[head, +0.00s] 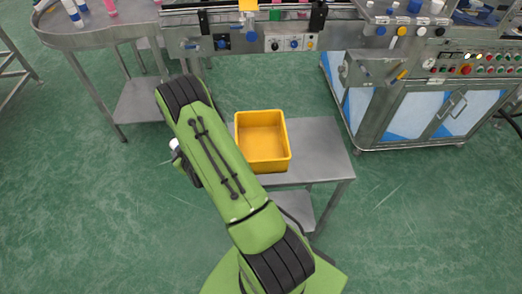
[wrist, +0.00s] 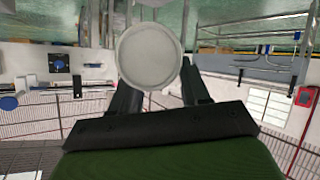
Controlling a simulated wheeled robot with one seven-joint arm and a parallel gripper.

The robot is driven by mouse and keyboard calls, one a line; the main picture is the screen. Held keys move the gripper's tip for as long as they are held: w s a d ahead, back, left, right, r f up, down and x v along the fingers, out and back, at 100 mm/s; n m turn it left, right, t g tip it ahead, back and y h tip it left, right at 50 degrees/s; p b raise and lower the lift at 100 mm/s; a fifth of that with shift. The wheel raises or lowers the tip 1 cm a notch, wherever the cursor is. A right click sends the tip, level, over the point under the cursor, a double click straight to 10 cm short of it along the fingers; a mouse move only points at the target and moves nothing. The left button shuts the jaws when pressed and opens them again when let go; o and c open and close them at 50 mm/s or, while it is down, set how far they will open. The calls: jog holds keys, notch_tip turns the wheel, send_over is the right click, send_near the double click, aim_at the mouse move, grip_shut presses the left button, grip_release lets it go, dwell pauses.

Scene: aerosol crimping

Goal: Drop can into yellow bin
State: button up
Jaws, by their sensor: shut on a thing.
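The yellow bin (head: 265,166) is empty and stands on a small grey table in the middle of the head view. In the wrist view the can (wrist: 150,55) shows its pale round end toward the camera. My gripper (wrist: 157,90) has its two dark fingers on either side of the can and is shut on it.
The bin's grey table (head: 318,150) has bare top to the right of the bin. A conveyor line (head: 270,22) runs behind it. A machine cabinet (head: 425,115) stands at the right and a round steel table (head: 90,32) at the upper left. Green floor is open at lower right.

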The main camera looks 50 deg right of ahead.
jog(key=s+d+r+b, duration=0.4)
jog(key=s+d+r, duration=0.35)
jog(key=d, duration=0.35)
jog(key=s+d+r+b, duration=0.4)
jog(key=s+d+r, duration=0.3)
jog(key=d, duration=0.4)
notch_tip(320, 180, down, 8)
jog(key=w+b, duration=0.1)
jog(key=b, duration=0.1)
jog(key=shift+d+f+m, duration=0.15)
jog(key=shift+f+m, duration=0.1)
jog(key=shift+m, duration=0.05)
jog(key=shift+f+b, duration=0.55)
jog(key=shift+b, duration=0.25)
jog(key=o, duration=1.1)
jog(key=shift+r, duration=0.1)
jog(key=shift+c, duration=0.2)
